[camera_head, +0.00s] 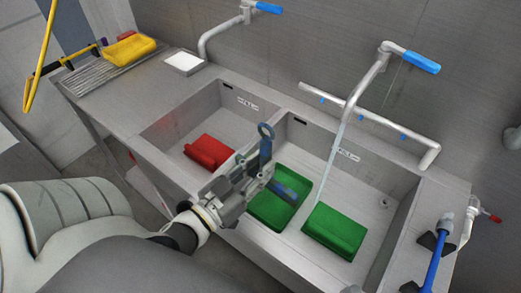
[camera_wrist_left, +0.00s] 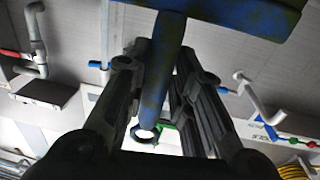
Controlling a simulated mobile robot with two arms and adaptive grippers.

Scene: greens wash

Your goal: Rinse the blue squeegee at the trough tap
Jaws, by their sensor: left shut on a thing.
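My left gripper (camera_head: 256,178) is shut on the blue squeegee (camera_head: 266,146), above the divider between the two trough basins. The squeegee's handle ring points up, and its head (camera_head: 286,187) hangs over the right basin's left part. In the left wrist view, the blue handle (camera_wrist_left: 158,85) passes between the fingers, and dark smudges show on the head (camera_wrist_left: 245,12). The right trough tap (camera_head: 368,76) has a blue lever. A thin water stream (camera_head: 331,165) falls from it into the right basin, to the right of the squeegee and apart from it. My right gripper is not in view.
A yellow tub (camera_head: 130,48) sits on the left drainboard. A blue-handled tool (camera_head: 437,258) is on the right ledge. A second tap (camera_head: 222,27) stands behind the left basin.

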